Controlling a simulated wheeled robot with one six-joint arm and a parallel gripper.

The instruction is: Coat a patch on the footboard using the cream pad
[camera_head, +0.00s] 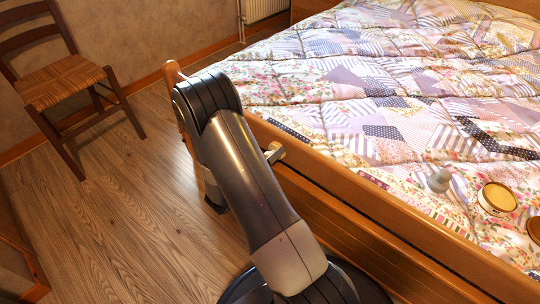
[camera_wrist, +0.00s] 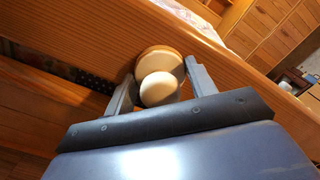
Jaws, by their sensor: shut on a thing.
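The cream pad (camera_wrist: 160,57) is a round disc with a tan edge and a pale round knob, in the wrist view. My gripper (camera_wrist: 160,76) is shut on it, a grey finger on each side of the knob. The pad overlaps the wooden footboard (camera_wrist: 85,35) in this view; I cannot tell whether they touch. In the head view the footboard (camera_head: 395,228) runs diagonally along the bed's near edge. My arm stands in front of its left part and hides most of my gripper there. I cannot make out a coated patch.
On the patchwork quilt (camera_head: 350,75), near the footboard, are a grey knobbed object (camera_head: 438,180), a round tin with a pale top (camera_head: 497,198) and a brown round object (camera_head: 534,229) cut by the frame. A chair (camera_head: 65,85) stands left; the floor (camera_head: 120,210) between is clear.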

